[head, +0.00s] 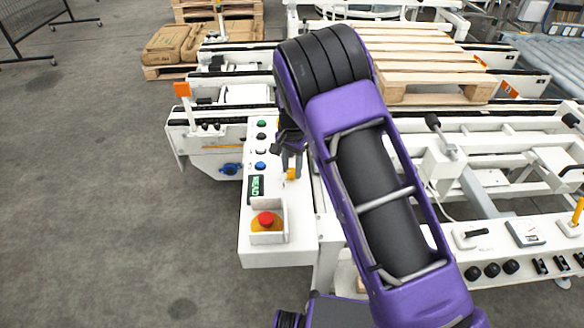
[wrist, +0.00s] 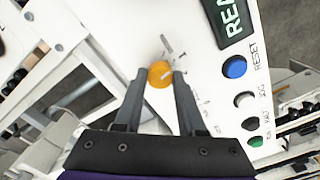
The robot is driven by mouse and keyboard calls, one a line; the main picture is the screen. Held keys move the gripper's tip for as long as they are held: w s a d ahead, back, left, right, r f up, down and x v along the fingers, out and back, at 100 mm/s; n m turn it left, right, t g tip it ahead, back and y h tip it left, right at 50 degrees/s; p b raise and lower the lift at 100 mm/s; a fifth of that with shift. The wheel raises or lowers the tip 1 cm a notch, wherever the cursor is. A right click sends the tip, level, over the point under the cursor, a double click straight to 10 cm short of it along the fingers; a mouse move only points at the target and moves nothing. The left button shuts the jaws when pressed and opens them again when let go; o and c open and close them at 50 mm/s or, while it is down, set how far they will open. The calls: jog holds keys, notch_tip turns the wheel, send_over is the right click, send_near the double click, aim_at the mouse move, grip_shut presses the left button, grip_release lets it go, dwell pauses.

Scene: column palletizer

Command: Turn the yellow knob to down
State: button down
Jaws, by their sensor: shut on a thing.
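The yellow knob (wrist: 160,74) is a round orange-yellow dial on the white control panel (wrist: 205,85). In the wrist view my gripper (wrist: 160,76) has one finger on each side of it and is shut on it. In the head view the knob (head: 292,174) shows just below my gripper (head: 290,160), partly hidden by the fingers. Small grey marks lie around the knob in the wrist view. I cannot tell which way the knob points.
The panel also has a red emergency button (head: 266,220), a green-lit display (head: 256,187), a blue reset button (head: 260,166) and other buttons. White conveyor frames and wooden pallets (head: 425,60) stand behind. The floor (head: 110,200) at left is clear.

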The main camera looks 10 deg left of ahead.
aim_at(292, 171)
jog(key=n, duration=0.4)
jog(key=shift+b, duration=0.3)
jog(key=shift+n, duration=1.9)
jog(key=c, duration=0.5)
grip_release()
jog(key=shift+r, duration=0.1)
notch_tip(292, 171, up, 17)
jog(key=p, duration=0.1)
jog(key=shift+r, duration=0.15)
